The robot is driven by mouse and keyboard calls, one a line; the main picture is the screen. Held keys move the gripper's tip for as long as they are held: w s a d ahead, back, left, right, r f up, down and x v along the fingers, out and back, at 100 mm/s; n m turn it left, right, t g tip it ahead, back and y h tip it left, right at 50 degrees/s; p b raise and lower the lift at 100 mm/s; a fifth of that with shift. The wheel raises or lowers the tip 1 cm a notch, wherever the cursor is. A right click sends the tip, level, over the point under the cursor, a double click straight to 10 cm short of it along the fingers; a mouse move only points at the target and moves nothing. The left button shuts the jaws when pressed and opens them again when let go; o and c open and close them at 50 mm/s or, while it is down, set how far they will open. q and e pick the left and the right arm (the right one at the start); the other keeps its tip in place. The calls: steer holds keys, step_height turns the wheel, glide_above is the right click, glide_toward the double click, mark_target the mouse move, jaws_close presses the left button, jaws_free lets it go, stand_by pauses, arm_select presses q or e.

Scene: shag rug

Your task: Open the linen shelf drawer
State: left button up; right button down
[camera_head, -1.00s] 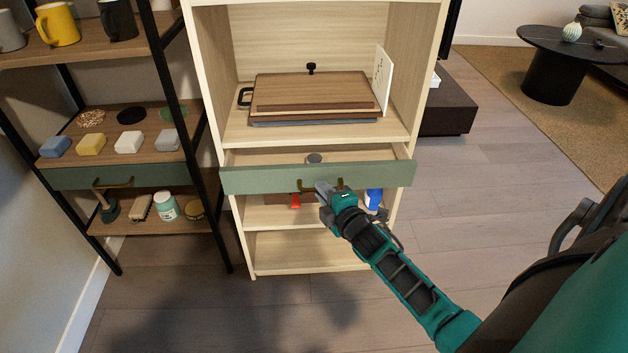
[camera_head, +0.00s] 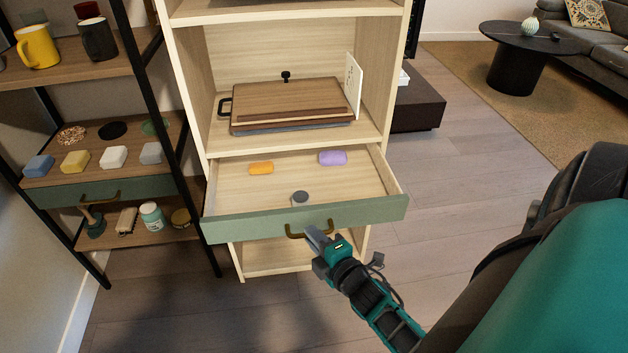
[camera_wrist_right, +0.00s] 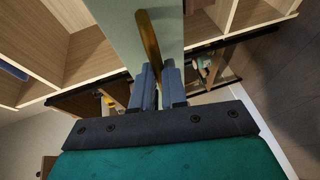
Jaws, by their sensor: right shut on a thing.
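The drawer (camera_head: 308,219) of the light wood shelf (camera_head: 184,90) has a green front and stands well out from the shelf. Inside it lie an orange item (camera_head: 261,168), a purple item (camera_head: 333,157) and a small grey round item (camera_head: 300,197). My right gripper (camera_head: 312,234) is shut on the brass handle (camera_head: 295,232) at the middle of the drawer front. In the right wrist view the handle (camera_wrist_right: 149,45) runs down between the fingers (camera_wrist_right: 158,85), which hide its lower end. My left gripper is not in view.
A black-framed rack (camera_head: 150,80) with mugs, soaps and a second green drawer (camera_head: 95,192) stands close on the left. Boards (camera_head: 295,100) lie on the shelf above the open drawer. The floor (camera_head: 450,200) to the right is clear.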

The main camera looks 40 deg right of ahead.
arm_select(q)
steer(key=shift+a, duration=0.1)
arm_select(e)
steer(key=c, duration=1.2)
jaws_free()
steer(key=shift+o, duration=0.2)
steer(key=shift+r, duration=0.1)
